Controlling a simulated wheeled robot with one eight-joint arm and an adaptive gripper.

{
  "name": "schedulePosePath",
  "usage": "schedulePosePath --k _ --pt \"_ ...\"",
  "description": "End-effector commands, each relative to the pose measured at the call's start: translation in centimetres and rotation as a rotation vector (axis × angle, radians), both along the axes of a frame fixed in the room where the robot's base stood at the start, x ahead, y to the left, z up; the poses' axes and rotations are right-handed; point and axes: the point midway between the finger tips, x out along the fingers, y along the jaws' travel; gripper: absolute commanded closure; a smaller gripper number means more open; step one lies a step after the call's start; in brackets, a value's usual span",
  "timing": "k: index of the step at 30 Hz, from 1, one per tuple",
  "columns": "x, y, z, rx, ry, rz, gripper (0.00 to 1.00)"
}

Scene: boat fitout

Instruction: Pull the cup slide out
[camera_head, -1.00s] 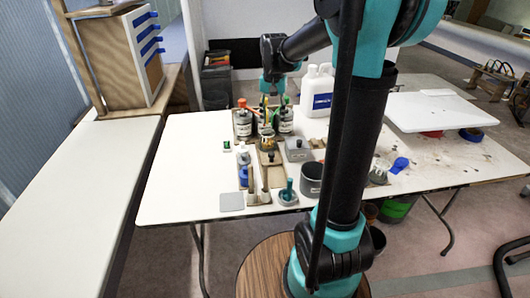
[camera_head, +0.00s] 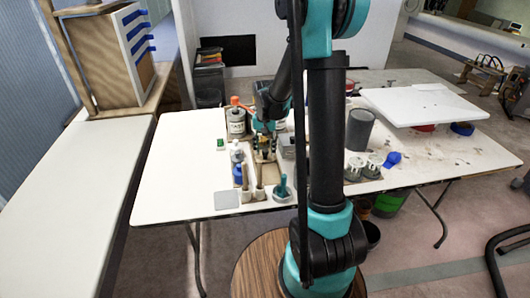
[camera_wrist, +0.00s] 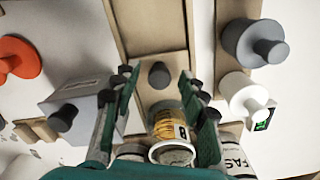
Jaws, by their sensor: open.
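The cup slide is a light wooden strip with a dark knob (camera_wrist: 159,75), in a wooden track (camera_wrist: 145,22) in the wrist view. A small jar (camera_wrist: 172,125) with a yellow-and-white label stands just behind the knob. My gripper (camera_wrist: 157,88) is open, with one finger on each side of the knob and jar; I cannot tell whether either finger touches. In the head view my gripper (camera_head: 265,146) is low over the far part of the wooden slide (camera_head: 262,172), and hides the knob and most of the jar.
A grey box (camera_wrist: 78,108) with a knob stands close to the left finger in the wrist view. A grey knobbed piece (camera_wrist: 255,43) and a white one (camera_wrist: 243,93) are to the right. A labelled can (camera_head: 236,124) stands behind. The table's left side (camera_head: 175,165) is clear.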

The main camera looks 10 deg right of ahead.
Motion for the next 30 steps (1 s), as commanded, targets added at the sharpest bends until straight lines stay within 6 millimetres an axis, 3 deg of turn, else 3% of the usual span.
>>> schedulePosePath --k 6,15,25,30 --pt "0.0 0.0 -1.4 0.0 0.0 0.0 0.57" --pt "0.0 0.0 -1.6 0.0 0.0 0.0 0.58" --pt "0.0 0.0 -1.5 0.0 0.0 0.0 0.99" --pt "0.0 0.0 -1.5 0.0 0.0 0.0 1.0"
